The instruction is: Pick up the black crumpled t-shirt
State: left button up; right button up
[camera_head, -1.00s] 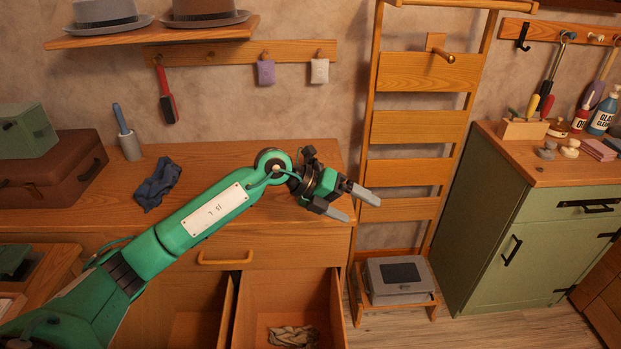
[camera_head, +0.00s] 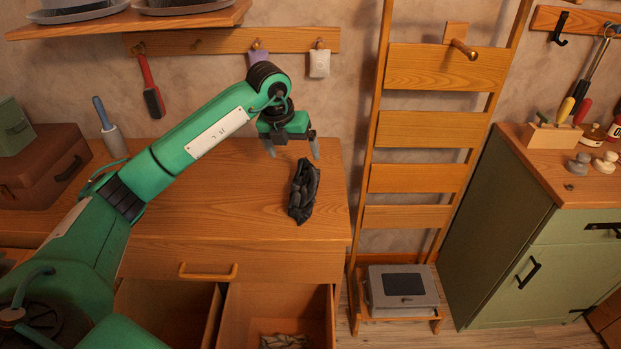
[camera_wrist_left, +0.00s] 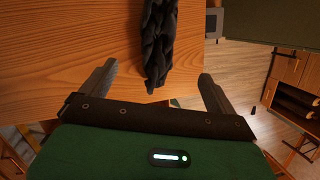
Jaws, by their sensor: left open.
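The black crumpled t-shirt (camera_head: 303,190) lies in a long bunched shape near the right end of the wooden dresser top (camera_head: 240,210). My left gripper (camera_head: 292,147) is open and empty, pointing down over the dresser just behind the t-shirt in the head view. In the left wrist view, the black t-shirt (camera_wrist_left: 157,40) reaches into the gap between the open fingers (camera_wrist_left: 158,80). Neither finger visibly grips it. My right gripper is not in view.
Open drawers, one holding a cloth (camera_head: 283,341), stick out below the dresser top. A lint roller (camera_head: 112,130) and brown suitcase (camera_head: 45,165) stand at left. A wooden ladder rack (camera_head: 425,130) rises right of the dresser; a green cabinet (camera_head: 545,240) stands further right.

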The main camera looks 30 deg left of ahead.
aim_at(300, 178)
pick_arm(q)
jog(key=x, duration=0.8)
jog(key=shift+f, duration=0.65)
jog(key=p+x, duration=0.1)
jog(key=x, duration=0.2)
jog(key=shift+f, duration=0.4)
jog(key=shift+w+f, duration=0.1)
jog(key=shift+f, duration=0.3)
jog(key=c, duration=1.1)
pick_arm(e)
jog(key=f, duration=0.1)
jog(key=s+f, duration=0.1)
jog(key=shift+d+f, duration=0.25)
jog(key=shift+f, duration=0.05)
pick_arm(q)
jog(key=shift+r, duration=0.1)
jog(key=shift+c, duration=0.2)
